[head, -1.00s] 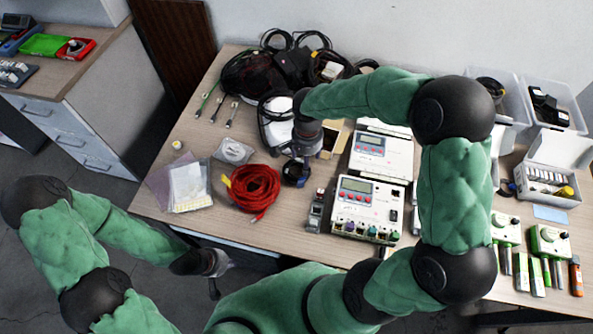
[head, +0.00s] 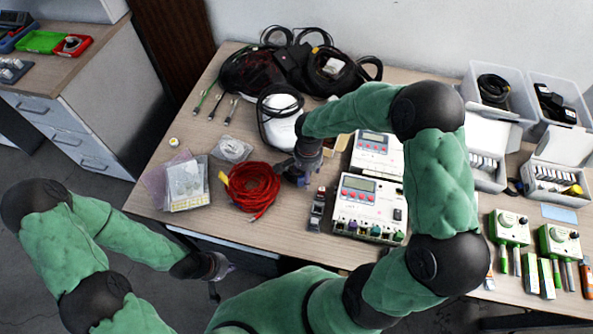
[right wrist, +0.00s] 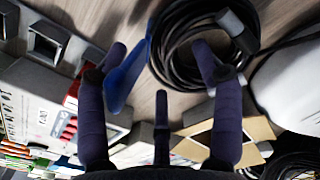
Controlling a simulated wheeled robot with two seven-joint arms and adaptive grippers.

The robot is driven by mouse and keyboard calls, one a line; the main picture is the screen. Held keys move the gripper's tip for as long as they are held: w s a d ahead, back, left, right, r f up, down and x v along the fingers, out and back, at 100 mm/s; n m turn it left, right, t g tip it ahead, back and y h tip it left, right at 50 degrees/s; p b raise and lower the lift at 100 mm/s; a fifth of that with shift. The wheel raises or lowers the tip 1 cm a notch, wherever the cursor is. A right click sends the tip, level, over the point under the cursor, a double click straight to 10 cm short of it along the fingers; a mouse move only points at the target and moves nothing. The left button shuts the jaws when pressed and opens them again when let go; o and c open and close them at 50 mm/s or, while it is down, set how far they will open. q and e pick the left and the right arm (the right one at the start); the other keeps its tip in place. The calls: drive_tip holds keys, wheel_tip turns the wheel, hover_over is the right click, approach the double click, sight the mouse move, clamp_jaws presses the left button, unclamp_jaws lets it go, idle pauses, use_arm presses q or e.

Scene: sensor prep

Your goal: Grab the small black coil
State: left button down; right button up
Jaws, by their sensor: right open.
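The small black coil (right wrist: 168,62) lies on the table, just beyond my right fingertips in the right wrist view. A dark plug (right wrist: 238,30) rests across its right side. A blue strip (right wrist: 124,78) is at its left edge. My right gripper (right wrist: 162,62) is open, with its fingers spread on the near side of the coil and nothing between them. In the head view my right gripper (head: 298,172) hides most of the coil. My left gripper (head: 217,267) hangs in front of the table's front edge, away from the coil; its finger opening is too small to read.
A red cable coil (head: 252,187) lies left of my right gripper. White meter boxes (head: 368,207) stand to its right, with a small grey device (head: 317,210) between. Larger black cables (head: 250,72) pile up behind. Bare table (head: 205,140) shows at left.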

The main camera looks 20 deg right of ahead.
drive_tip(key=shift+c, duration=0.3)
clamp_jaws()
drive_tip(key=shift+r, duration=0.1)
